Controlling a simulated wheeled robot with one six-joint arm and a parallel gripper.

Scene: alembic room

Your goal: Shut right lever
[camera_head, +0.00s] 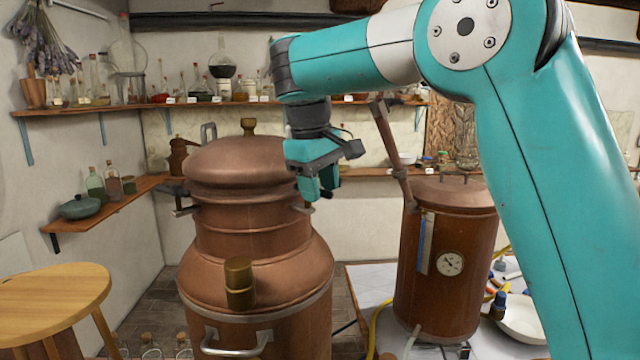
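The large copper alembic pot (255,262) stands left of centre with its domed lid (235,160) on top. On the right side of its neck, a small metal latch part (303,208) sticks out just below the lid rim; I take it to be part of the right lever. The rest of that lever is hidden or too small to tell. My gripper (320,193) points down just above and to the right of this part, beside the lid's right edge. Its fingers are seen at an angle, and I cannot tell whether they touch the latch or hold anything.
A copper boiler (447,260) with a gauge and slanted pipe (392,150) stands close to the right. A round wooden stool (50,290) is at the left.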

